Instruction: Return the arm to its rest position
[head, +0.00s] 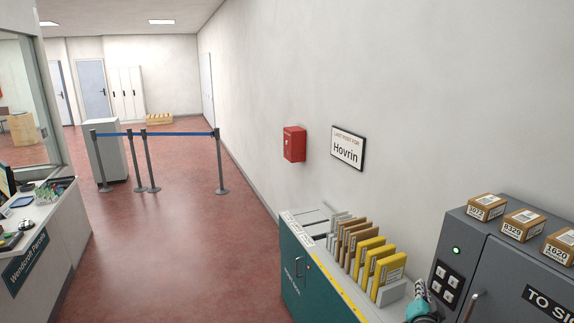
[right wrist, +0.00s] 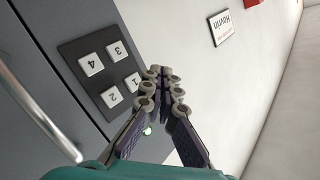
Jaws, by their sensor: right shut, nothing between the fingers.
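My right gripper (head: 420,300) shows at the bottom right of the head view, in front of the grey cabinet (head: 452,220) and at the right end of the sorting counter. In the right wrist view the right gripper (right wrist: 160,72) has its fingertips together with nothing between them. Behind it there is a dark keypad (right wrist: 103,75) with white number buttons, and a small green light (right wrist: 148,131) shows by the fingers. The keypad also shows in the head view (head: 447,285). The fingers overlap the keypad's edge in the picture; I cannot tell whether they touch it. My left gripper is not in view.
Yellow and brown envelopes (head: 368,258) stand in a row on the teal counter unit (head: 296,265). Several cardboard parcels (head: 486,206) sit on the cabinet. A red box (head: 294,144) and a Hovrin sign (head: 347,147) hang on the wall. The red floor at centre is free up to the barrier posts (head: 221,170).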

